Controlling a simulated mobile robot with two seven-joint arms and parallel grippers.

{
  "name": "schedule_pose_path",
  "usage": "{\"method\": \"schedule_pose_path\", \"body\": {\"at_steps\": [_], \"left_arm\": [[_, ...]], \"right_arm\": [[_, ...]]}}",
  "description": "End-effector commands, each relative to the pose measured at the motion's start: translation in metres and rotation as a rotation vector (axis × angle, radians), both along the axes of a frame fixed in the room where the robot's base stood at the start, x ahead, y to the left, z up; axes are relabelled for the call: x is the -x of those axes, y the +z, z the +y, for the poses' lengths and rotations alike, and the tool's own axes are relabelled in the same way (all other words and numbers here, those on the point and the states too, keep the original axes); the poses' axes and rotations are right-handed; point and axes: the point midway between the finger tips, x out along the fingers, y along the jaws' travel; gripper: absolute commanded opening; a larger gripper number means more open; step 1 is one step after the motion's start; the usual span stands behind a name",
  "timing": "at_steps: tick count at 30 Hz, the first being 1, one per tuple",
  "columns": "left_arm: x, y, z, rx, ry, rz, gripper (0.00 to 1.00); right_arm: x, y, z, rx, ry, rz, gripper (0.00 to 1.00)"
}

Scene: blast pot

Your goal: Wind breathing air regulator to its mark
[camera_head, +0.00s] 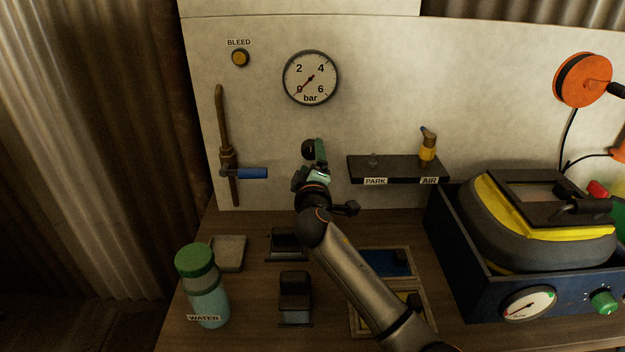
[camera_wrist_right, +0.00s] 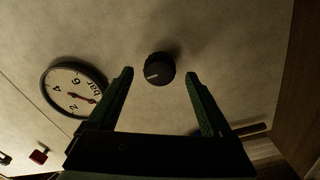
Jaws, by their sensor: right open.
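A black round knob with a white line (camera_wrist_right: 159,69) sits on the pale wall, partly hidden by my right gripper in the head view (camera_head: 308,150). My right gripper (camera_head: 318,167) is open; in the right wrist view its green fingers (camera_wrist_right: 158,78) stand either side of the knob, with gaps. The bar gauge (camera_head: 310,78) is above the knob; its red needle end points near 0. It also shows in the wrist view (camera_wrist_right: 74,90). A green knob (camera_head: 604,302) and a small gauge (camera_head: 528,304) are on the blue box. No label names either knob as the regulator. My left gripper is out of view.
A dark shelf (camera_head: 398,170) marked PARK and AIR is right of my gripper. A blue-handled lever (camera_head: 250,173) and BLEED button (camera_head: 240,58) are left. The blue box (camera_head: 465,285) holds a yellow-grey hood (camera_head: 530,235). A water bottle (camera_head: 208,300) stands front left.

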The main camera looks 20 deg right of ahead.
Motion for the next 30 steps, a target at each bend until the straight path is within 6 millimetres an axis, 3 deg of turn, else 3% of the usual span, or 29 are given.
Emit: {"method": "schedule_pose_path", "body": {"at_steps": [15, 21, 30], "left_arm": [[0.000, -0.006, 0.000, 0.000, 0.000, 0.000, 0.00], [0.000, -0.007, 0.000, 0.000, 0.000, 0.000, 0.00], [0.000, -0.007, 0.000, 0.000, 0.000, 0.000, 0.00]], "right_arm": [[0.085, -0.001, 0.025, -0.001, 0.002, 0.000, 0.84], [0.098, 0.000, 0.028, 0.001, 0.000, 0.000, 0.84], [0.100, 0.000, 0.028, 0.001, 0.000, -0.001, 0.84]]}}
